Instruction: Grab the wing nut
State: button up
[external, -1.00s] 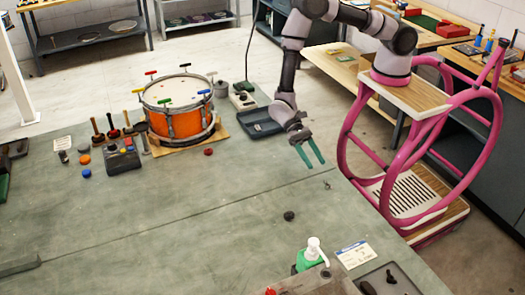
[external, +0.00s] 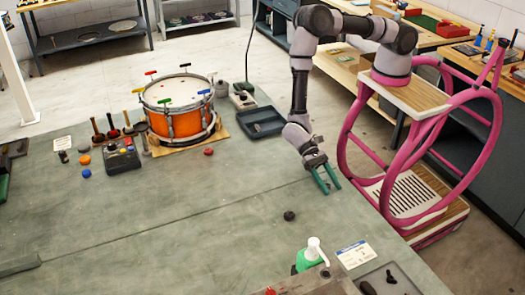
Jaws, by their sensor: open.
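My gripper (external: 331,188) has two green fingers, spread apart and pointing down at the bench near its right edge. A small metallic piece, which looks like the wing nut, lay on the bench at this place in the earlier external view. Now the fingers are over that spot and I cannot make the piece out clearly. I cannot tell whether it is between the fingers or how high the fingertips are above the bench.
A dark round knob (external: 289,216) lies to the lower left of my gripper. The orange drum (external: 177,124) and a dark tray (external: 261,122) stand farther back. A green bottle with a white pump (external: 310,257) and a label card (external: 355,254) are at the front. The middle bench is clear.

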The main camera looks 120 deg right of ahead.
grip_shut()
jog(key=shift+r, duration=0.2)
